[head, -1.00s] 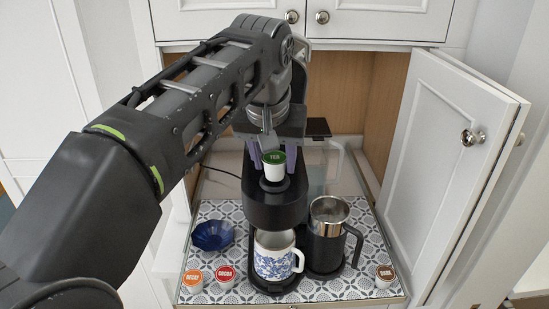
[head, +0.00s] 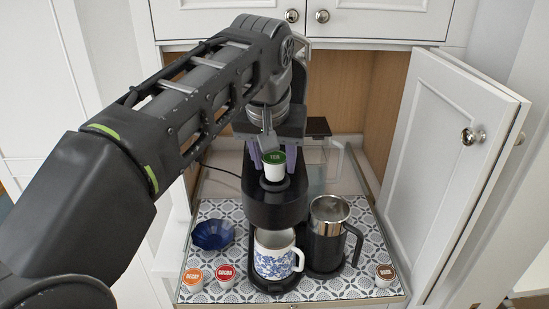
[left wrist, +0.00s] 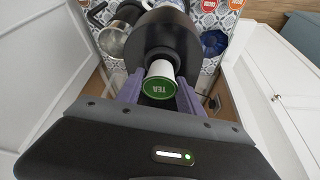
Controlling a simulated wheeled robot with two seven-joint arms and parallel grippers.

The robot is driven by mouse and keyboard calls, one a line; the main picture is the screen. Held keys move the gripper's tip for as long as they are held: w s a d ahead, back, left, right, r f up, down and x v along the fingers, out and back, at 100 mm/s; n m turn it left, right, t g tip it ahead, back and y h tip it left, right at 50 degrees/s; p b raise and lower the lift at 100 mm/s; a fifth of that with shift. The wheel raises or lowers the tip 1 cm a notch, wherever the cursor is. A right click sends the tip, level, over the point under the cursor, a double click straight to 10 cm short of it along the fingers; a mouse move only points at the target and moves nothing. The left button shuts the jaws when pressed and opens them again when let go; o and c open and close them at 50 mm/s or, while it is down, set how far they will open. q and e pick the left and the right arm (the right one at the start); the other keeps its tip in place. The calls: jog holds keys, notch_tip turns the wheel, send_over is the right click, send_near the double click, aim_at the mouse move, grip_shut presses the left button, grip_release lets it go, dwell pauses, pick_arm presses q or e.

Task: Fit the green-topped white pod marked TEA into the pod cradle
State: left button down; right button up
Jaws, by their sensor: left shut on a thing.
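The white pod with the green top marked TEA (head: 274,167) is upright between the fingers of my left gripper (head: 273,157), just over the cradle of the black coffee machine (head: 275,207). The left wrist view shows the pod's green lid (left wrist: 159,88) between the two purple fingers, with the dark round machine head (left wrist: 160,38) beyond it. My left gripper is shut on the pod. The pod's lower end meets the dark cradle ring (head: 274,184); how deep it sits I cannot tell. My right gripper is out of view.
A blue-patterned mug (head: 276,258) stands under the machine. A steel and black jug (head: 329,236) is at its right, a blue bowl (head: 213,235) at its left. DECAF (head: 193,279), COCOA (head: 226,275) and DARK (head: 385,274) pods stand on the patterned mat. An open cabinet door (head: 447,165) bounds the right.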

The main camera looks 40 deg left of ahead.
pick_arm(q)
jog(key=shift+f+b, duration=0.65)
jog(key=shift+f, duration=0.15)
jog(key=shift+s+f, duration=0.1)
jog(key=shift+f, duration=0.2)
dwell(0.7)
